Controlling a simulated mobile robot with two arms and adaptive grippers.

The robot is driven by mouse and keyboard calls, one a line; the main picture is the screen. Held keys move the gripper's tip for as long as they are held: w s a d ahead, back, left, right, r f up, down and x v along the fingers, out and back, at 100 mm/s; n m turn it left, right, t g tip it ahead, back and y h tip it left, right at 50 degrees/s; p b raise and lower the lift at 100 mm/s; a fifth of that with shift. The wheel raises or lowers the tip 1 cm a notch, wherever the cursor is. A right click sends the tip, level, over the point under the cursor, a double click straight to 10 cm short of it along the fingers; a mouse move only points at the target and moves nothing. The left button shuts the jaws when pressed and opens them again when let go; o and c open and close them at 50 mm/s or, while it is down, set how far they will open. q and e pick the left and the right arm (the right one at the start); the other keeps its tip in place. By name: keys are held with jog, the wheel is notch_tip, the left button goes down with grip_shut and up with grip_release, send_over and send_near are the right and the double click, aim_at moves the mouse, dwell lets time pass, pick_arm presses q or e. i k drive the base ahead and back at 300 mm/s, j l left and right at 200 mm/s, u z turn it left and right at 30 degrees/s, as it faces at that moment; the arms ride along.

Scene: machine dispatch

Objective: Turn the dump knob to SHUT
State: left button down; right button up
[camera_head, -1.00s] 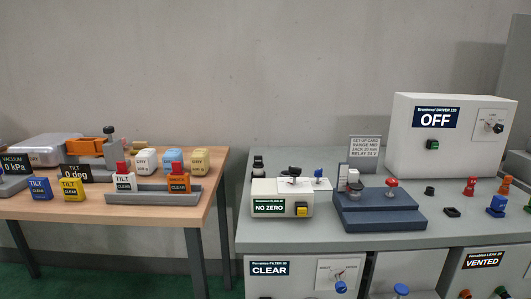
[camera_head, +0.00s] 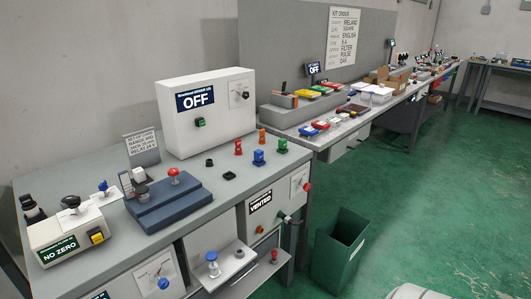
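No knob in view carries a label that I can read as dump. Further left, a blue knob (camera_head: 163,283) sits on a white dial plate. The driver box (camera_head: 208,113) on the bench reads OFF and has a green knob (camera_head: 200,122) and a black dial knob (camera_head: 244,94). Knob markings are too small to read.
The grey bench (camera_head: 215,190) holds a dark blue stepped fixture (camera_head: 165,202), a NO ZERO box (camera_head: 72,236) and several small coloured parts. A shelf (camera_head: 222,266) juts out below. A green bin (camera_head: 340,249) stands on the floor. Open green floor (camera_head: 450,210) lies to the right.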

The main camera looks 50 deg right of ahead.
aim_at(306, 186)
jog(key=z, duration=1.75)
